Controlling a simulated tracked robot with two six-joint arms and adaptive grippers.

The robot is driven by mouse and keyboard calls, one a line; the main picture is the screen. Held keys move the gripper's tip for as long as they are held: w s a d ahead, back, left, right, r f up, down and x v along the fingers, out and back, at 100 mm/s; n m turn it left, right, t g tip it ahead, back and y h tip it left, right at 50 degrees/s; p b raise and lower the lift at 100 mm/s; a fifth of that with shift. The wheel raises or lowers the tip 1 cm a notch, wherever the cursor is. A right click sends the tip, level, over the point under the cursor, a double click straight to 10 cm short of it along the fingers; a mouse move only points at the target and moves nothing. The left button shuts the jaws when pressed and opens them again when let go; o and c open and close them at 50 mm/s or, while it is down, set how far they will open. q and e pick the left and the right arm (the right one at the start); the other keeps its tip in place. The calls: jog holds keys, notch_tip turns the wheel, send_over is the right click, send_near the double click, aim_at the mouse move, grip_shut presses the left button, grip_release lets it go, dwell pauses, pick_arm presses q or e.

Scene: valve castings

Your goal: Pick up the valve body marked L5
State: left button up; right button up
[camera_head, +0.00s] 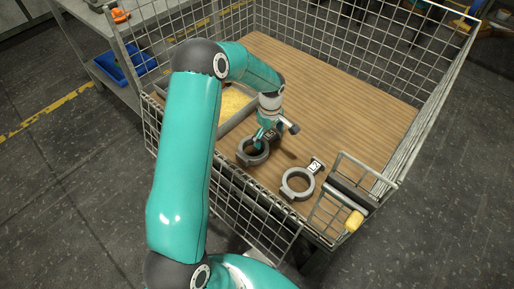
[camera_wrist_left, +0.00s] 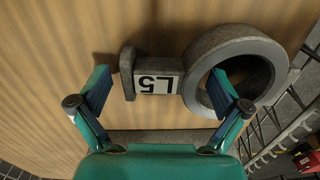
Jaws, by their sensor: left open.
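The valve body marked L5 (camera_wrist_left: 155,84) is a grey ring with a short neck and end flange. Its white label shows upside down in the left wrist view. In the head view its ring (camera_head: 253,152) lies on the wooden floor of the mesh cage, partly covered by my left gripper (camera_head: 266,136). My left gripper (camera_wrist_left: 161,88) is open, with one finger beside the flange end and the other in front of the ring's opening. I cannot tell whether the fingers touch the casting. My right gripper is not in view.
A second ring casting with a label (camera_head: 298,184) lies to the right. A tray (camera_head: 237,124) with yellow contents sits behind my arm. Wire mesh walls (camera_head: 330,25) surround the board. A small rack (camera_head: 322,211) stands at the front right corner. The back right board is clear.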

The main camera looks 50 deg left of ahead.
pick_arm(q)
jog(key=c, duration=1.9)
jog(key=shift+r, duration=0.15)
jog(key=shift+r, duration=0.1)
